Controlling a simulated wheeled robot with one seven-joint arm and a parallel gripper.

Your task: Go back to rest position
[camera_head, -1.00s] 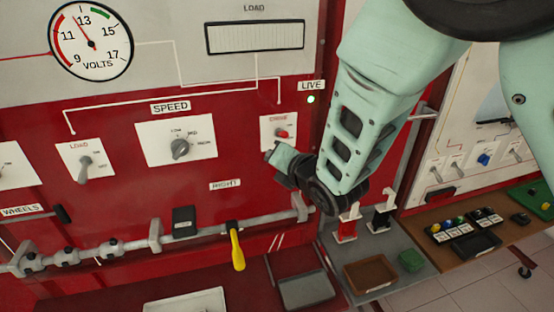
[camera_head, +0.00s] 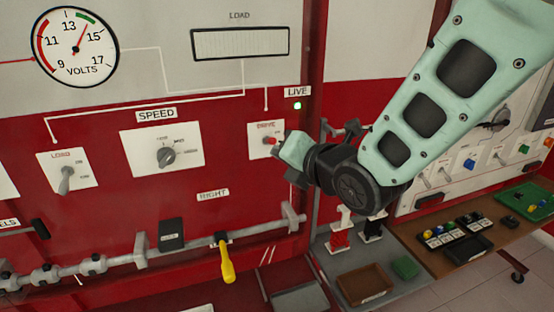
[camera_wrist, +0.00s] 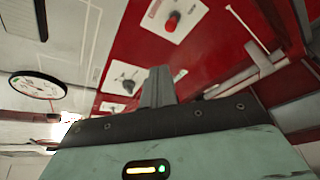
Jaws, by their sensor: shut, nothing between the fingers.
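My gripper (camera_head: 284,158) is in front of the red panel, just right of the white plate with the red DRIVE control (camera_head: 268,141). In the wrist view my gripper (camera_wrist: 160,76) has its fingers together and empty, with the red DRIVE knob (camera_wrist: 172,21) apart from them at the top. My teal arm comes in from the upper right. In the head view the wrist hides part of the panel's right edge.
The panel carries a SPEED knob (camera_head: 166,156), a LOAD switch (camera_head: 66,182), a volt gauge (camera_head: 73,47) and a lit green LIVE lamp (camera_head: 297,106). A yellow-handled lever (camera_head: 226,262) hangs from the pipe. A brown tray (camera_head: 364,283) and a green block (camera_head: 405,267) lie at lower right.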

